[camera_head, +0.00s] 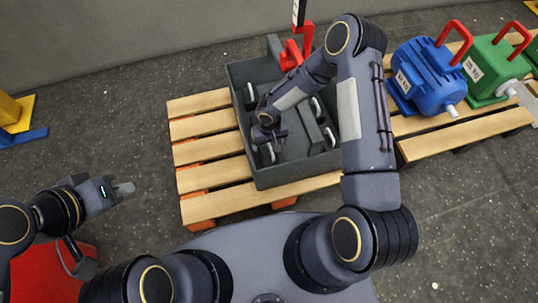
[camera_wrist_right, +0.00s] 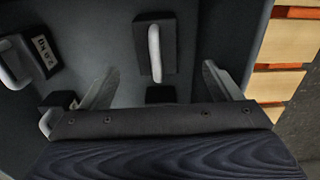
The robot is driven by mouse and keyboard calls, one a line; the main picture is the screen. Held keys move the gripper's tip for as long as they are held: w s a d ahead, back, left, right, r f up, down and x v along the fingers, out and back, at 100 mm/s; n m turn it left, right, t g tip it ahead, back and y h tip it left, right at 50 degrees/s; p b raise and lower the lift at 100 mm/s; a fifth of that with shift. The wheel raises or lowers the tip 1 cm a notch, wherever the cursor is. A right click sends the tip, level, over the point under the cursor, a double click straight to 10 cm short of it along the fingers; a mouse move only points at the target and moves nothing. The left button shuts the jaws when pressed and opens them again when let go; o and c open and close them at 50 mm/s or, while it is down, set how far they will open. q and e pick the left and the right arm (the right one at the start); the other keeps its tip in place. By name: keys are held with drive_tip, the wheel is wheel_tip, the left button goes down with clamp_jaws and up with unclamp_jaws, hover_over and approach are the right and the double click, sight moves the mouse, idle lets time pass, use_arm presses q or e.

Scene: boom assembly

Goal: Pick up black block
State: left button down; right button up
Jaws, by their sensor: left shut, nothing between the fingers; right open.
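Several black blocks with pale grey handles lie in a dark grey crate (camera_head: 259,172). One black block (camera_head: 267,156) is near the crate's front left, just under my right gripper (camera_head: 268,143). In the right wrist view this black block (camera_wrist_right: 170,58) lies ahead of and between the spread fingers of my right gripper (camera_wrist_right: 161,68). The fingers are open, with clear gaps to the block on both sides. Other blocks show at the crate's left (camera_head: 250,97) and right (camera_head: 329,137). My left gripper (camera_head: 124,188) is shut and empty, over the floor left of the pallet.
The crate stands on a wooden pallet (camera_head: 205,207). A red part (camera_head: 293,53) rises at the crate's back. In the wrist view, a labelled block (camera_wrist_right: 40,50) lies left of the fingers.

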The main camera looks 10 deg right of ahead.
sight(270, 150)
drive_tip(key=shift+w+f+b, duration=0.35)
drive_tip(key=shift+f+b, duration=0.05)
drive_tip(key=shift+f, duration=0.4)
drive_tip(key=f+b, duration=0.1)
drive_tip(key=f, duration=0.1)
drive_tip(key=f+b, duration=0.1)
drive_tip(key=f, duration=0.2)
drive_tip(key=f+b, duration=0.1)
drive_tip(key=f, duration=0.1)
drive_tip(key=shift+s+d+f, duration=0.25)
drive_tip(key=shift+f, duration=0.05)
use_arm(q)
drive_tip(key=f, duration=0.2)
drive_tip(key=w+f, duration=0.1)
drive_tip(key=f, duration=0.1)
drive_tip(key=shift+f, duration=0.25)
use_arm(e)
drive_tip(key=shift+c, duration=0.3)
clamp_jaws()
drive_tip(key=shift+w+r, duration=0.15)
drive_tip(key=shift+r, duration=0.05)
